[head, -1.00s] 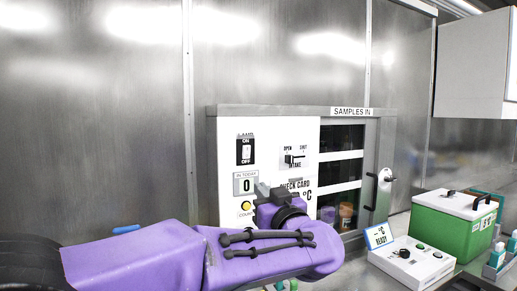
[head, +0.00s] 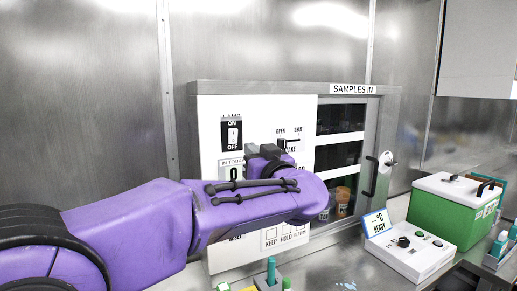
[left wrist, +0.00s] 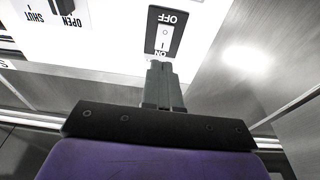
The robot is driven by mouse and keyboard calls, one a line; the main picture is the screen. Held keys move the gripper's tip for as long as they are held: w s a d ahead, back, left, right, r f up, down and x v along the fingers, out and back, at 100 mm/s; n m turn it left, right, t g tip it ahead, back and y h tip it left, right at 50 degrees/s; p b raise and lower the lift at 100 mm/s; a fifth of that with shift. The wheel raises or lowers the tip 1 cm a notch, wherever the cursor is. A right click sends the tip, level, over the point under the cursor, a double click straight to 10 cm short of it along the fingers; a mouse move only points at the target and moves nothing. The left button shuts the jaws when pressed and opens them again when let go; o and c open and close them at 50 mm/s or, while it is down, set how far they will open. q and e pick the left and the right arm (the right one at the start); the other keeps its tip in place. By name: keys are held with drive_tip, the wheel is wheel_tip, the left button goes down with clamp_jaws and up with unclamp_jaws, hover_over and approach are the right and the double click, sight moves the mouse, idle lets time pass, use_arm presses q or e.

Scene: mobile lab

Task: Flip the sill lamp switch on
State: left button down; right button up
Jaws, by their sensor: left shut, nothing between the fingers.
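The lamp switch (head: 232,134) is a white rocker on a black plate on the white panel's upper left, with ON above and OFF below. I cannot tell which way the rocker is tipped. My left gripper (head: 263,150) is shut and empty, in front of the panel, to the right of the switch and a little lower in the head view. In the left wrist view the switch (left wrist: 163,32) appears upside down, just beyond the closed fingertips (left wrist: 160,66), its ON end nearest them. A gap seems to remain. My right gripper is out of view.
The OPEN/SHUT intake lever (head: 284,143) is close by on the panel, partly behind my gripper. A hatch with a handle (head: 378,172), a white control box (head: 412,255) and a green cooler (head: 445,222) stand to the right. Bottles stand below the panel.

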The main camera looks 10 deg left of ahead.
sight(234, 132)
use_arm(q)
drive_tip(key=p+x, duration=0.1)
drive_tip(key=x, duration=0.2)
drive_tip(key=p+x, duration=0.1)
drive_tip(key=x, duration=0.1)
drive_tip(key=p+x, duration=0.1)
drive_tip(key=x, duration=0.2)
drive_tip(key=shift+w+a+r, duration=0.15)
drive_tip(key=shift+a+r, duration=0.2)
drive_tip(key=shift+s+r, duration=0.1)
drive_tip(key=shift+s, duration=0.1)
